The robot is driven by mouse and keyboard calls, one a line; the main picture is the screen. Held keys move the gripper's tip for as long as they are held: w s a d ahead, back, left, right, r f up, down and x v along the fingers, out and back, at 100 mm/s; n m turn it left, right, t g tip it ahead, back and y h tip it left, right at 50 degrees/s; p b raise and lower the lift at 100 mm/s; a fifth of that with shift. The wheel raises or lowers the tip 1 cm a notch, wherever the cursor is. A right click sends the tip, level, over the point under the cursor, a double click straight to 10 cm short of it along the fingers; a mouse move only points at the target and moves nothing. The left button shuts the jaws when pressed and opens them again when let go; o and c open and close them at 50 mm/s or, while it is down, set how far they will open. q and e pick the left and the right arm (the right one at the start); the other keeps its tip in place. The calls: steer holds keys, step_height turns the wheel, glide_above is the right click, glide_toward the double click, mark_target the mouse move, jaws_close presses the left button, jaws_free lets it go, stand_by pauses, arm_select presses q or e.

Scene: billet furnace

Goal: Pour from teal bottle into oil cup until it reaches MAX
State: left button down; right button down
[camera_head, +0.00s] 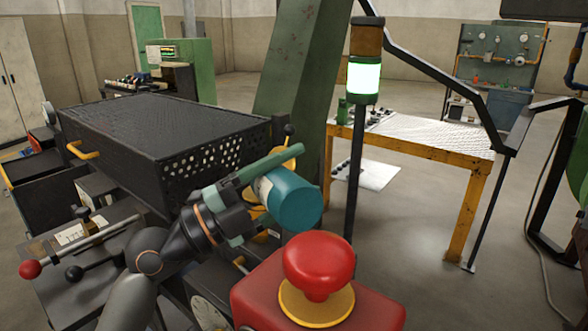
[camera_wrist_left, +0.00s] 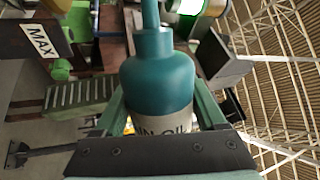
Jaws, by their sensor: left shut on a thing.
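My left gripper (camera_head: 262,186) is shut on the teal bottle (camera_head: 294,202), above the machine at the picture's middle. The bottle looks tipped well over in the head view, and its neck does not show there. In the left wrist view the bottle (camera_wrist_left: 158,82) sits between the two green fingers, with its neck pointing up the picture and a pale label with "OIL" partly hidden below. A white MAX label (camera_wrist_left: 41,40) on a dark plate is at the upper left of that view. I cannot make out the oil cup or its level. My right gripper is not in view.
A red emergency button (camera_head: 318,262) on a red box stands close in front. A black perforated cover (camera_head: 165,135) is left of the gripper. A signal lamp (camera_head: 363,78) glows on a post to the right. A yellow-framed table (camera_head: 430,136) stands behind it.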

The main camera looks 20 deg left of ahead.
arm_select(q)
steer(key=shift+a+r+n+p, duration=0.1)
steer(key=shift+r+n+p, duration=0.4)
steer(key=shift+p, duration=0.75)
steer(key=shift+w+a+r+n+t+y+p, duration=0.1)
steer(key=shift+w+r+n+t+y+p, duration=0.15)
steer(key=shift+n+p, duration=0.25)
steer(key=shift+a+r+n+t+y+p, duration=0.1)
steer(key=shift+r+n+t+y+p, duration=0.1)
steer(key=shift+n+y+p, duration=0.25)
steer(key=shift+w+d, duration=0.1)
steer(key=shift+w, duration=0.05)
stand_by(2.9)
